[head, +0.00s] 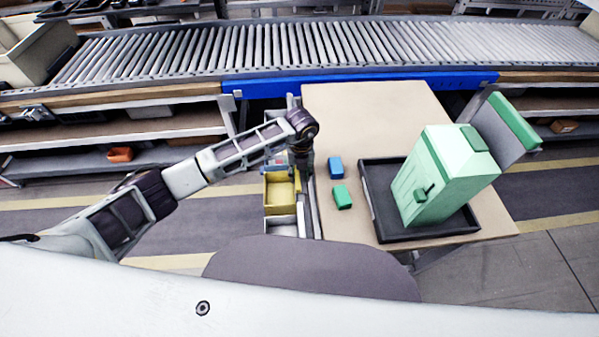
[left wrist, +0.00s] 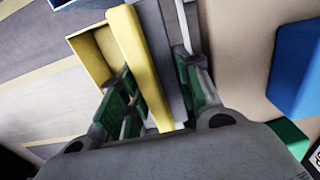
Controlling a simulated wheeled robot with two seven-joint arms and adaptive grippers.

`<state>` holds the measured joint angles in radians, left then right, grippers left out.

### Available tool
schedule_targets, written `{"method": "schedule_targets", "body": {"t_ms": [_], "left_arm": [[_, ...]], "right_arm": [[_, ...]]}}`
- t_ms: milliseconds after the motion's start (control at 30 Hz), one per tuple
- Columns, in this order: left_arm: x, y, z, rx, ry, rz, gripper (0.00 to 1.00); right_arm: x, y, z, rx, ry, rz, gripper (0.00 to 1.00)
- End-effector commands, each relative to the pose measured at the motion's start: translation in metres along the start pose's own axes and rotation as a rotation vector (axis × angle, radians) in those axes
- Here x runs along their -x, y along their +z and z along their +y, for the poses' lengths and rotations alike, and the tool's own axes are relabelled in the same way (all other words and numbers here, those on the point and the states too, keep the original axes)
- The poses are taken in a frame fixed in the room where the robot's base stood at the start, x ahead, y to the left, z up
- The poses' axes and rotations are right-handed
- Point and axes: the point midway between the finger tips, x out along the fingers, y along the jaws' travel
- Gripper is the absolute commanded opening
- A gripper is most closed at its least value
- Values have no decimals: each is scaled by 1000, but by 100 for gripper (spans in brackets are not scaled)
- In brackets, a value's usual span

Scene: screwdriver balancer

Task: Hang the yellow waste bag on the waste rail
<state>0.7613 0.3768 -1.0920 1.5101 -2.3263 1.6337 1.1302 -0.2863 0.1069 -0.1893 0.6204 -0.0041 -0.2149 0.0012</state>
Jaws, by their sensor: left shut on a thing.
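The yellow waste bag (head: 282,192) looks like an open-topped box beside the left edge of the table in the head view. In the left wrist view, its thick yellow edge (left wrist: 140,60) runs between the green-padded fingers of my left gripper (left wrist: 158,92), which is shut on it. In the head view, my left gripper (head: 302,168) points down at the bag's right side, and its fingertips are hard to make out. A grey strip that looks like the waste rail (head: 313,205) runs along the table's left edge, close beside the bag. I cannot tell whether they touch. My right gripper is not in view.
A blue block (head: 335,168) and a green block (head: 342,197) lie on the table (head: 350,115) right of my gripper. A green box-shaped unit (head: 440,180) stands in a black tray (head: 378,205). A pale bin (head: 284,228) sits in front of the bag. A roller conveyor (head: 300,45) runs behind.

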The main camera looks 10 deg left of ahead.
Motion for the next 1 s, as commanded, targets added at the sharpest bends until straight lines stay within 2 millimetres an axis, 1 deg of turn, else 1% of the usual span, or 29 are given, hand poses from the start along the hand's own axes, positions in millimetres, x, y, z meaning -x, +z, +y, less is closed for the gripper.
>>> {"method": "schedule_targets", "body": {"t_ms": [600,633,800,833,1000], "left_arm": [[-4,0,0,0,0,-1,10],[-4,0,0,0,0,-1,35],[-4,0,0,0,0,0,57],[-4,0,0,0,0,0,59],[-4,0,0,0,0,0,59]], "right_arm": [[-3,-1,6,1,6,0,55],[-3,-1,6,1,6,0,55],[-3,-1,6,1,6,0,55],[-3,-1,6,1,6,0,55],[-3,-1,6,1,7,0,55]]}}
